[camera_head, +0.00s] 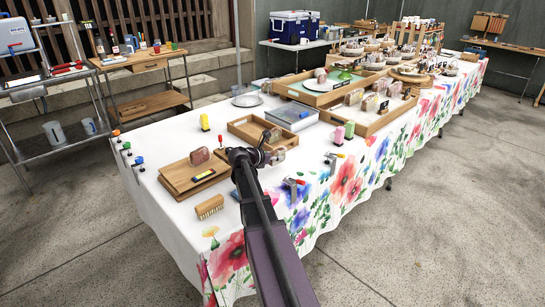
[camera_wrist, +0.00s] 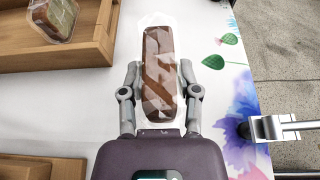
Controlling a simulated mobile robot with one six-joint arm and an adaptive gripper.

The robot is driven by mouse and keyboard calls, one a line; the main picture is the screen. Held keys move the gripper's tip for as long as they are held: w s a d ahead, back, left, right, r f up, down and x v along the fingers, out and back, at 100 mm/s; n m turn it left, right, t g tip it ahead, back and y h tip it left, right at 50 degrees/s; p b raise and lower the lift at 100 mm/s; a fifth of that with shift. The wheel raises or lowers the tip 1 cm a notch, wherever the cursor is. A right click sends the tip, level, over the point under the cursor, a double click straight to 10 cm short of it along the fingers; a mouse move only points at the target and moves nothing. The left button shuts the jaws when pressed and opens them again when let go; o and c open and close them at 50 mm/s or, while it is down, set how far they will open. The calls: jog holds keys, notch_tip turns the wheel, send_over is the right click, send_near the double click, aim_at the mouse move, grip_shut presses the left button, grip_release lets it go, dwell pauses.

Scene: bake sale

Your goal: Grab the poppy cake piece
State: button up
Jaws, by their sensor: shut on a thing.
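My gripper (camera_wrist: 161,85) is shut on a brown cake piece (camera_wrist: 160,68) in clear wrap, with a finger on each side of it. The piece has lighter diagonal bands and points away from the palm; I see no label that tells its kind. In the head view my gripper (camera_head: 268,155) is above the white cloth, just in front of a shallow wooden tray (camera_head: 238,123). Another wrapped piece, brown and greenish (camera_wrist: 55,18), lies in a wooden tray (camera_wrist: 88,48) at the upper left of the wrist view.
A metal clamp (camera_wrist: 268,128) grips the table edge on the right. Wooden trays of wrapped pieces (camera_head: 368,121) stand farther back.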

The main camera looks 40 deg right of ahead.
jog(key=s+d, duration=0.3)
jog(key=s, duration=0.1)
jog(key=s+d, duration=0.3)
jog(key=s+d+r+p, duration=0.1)
jog(key=s+d, duration=0.2)
jog(key=s, duration=0.1)
jog(key=shift+s+r, duration=0.1)
jog(key=shift+s, duration=0.25)
jog(key=shift+r, duration=0.1)
